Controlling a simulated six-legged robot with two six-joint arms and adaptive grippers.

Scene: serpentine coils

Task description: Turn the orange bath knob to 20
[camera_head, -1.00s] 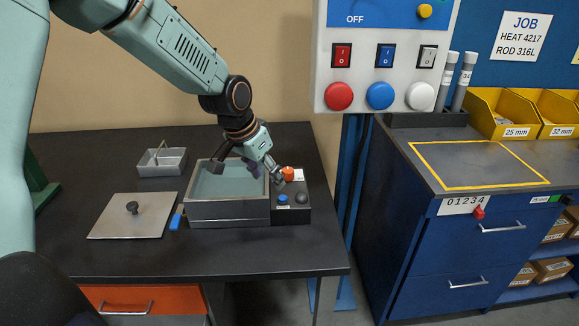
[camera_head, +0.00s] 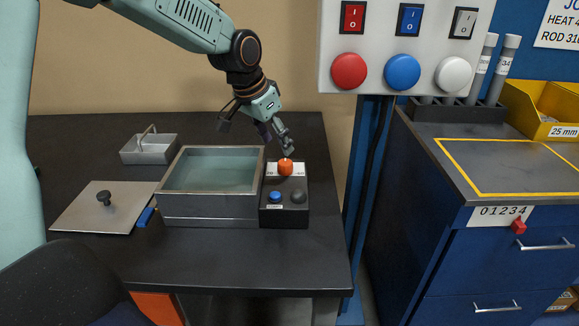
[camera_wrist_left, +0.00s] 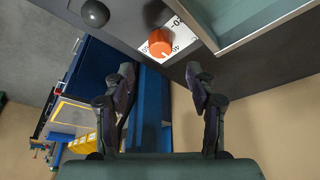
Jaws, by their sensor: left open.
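The orange bath knob (camera_head: 286,167) sits on a white scale plate at the back of the black control box (camera_head: 298,216), right of the water bath (camera_head: 170,208). My right gripper is not in view.
A blue button (camera_head: 275,197) and a dark button (camera_head: 298,196) are in front of the knob. A lid (camera_head: 80,212) and a small metal tray (camera_head: 136,156) lie left of the bath. A switch panel (camera_head: 430,72) hangs to the right.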

